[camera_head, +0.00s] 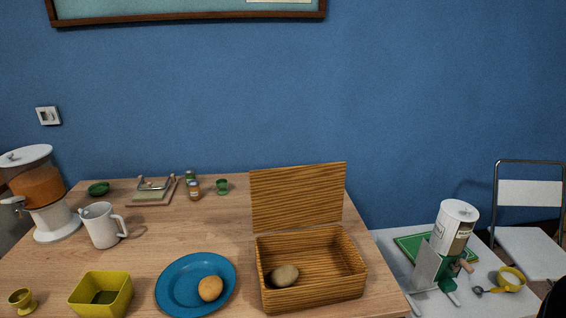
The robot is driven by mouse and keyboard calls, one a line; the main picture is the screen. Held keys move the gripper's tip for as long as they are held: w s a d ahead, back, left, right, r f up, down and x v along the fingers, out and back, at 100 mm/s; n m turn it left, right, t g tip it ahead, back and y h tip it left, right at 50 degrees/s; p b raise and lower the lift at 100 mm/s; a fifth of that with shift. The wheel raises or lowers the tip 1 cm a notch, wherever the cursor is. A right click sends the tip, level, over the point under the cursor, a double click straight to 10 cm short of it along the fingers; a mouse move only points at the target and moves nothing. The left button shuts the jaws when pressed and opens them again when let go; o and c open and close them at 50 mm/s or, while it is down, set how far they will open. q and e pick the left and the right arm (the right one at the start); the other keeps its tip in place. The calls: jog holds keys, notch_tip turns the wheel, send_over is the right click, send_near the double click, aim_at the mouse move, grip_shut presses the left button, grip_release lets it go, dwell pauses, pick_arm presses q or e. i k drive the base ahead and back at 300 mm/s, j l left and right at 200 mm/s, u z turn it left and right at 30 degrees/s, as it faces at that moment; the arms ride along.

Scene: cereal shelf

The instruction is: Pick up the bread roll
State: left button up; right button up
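A round golden-brown bread roll (210,288) lies on a blue plate (170,290) near the front of the wooden table. A second roll-like oval thing (284,276), duller and greyer brown, lies inside an open wooden box (315,293) to the right of the plate, at the left of its floor. The box's lid (298,196) stands up at the back. Neither of my grippers shows in this view.
A yellow square bowl (100,295), yellow egg cup (22,300), white jug (102,226) and cereal dispenser (45,195) stand left of the plate. Small jars and green dishes are behind. The middle of the table (190,230) is clear. A white table (385,255) stands right.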

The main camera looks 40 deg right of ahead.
aim_at(284, 276)
jog(key=z, duration=0.85)
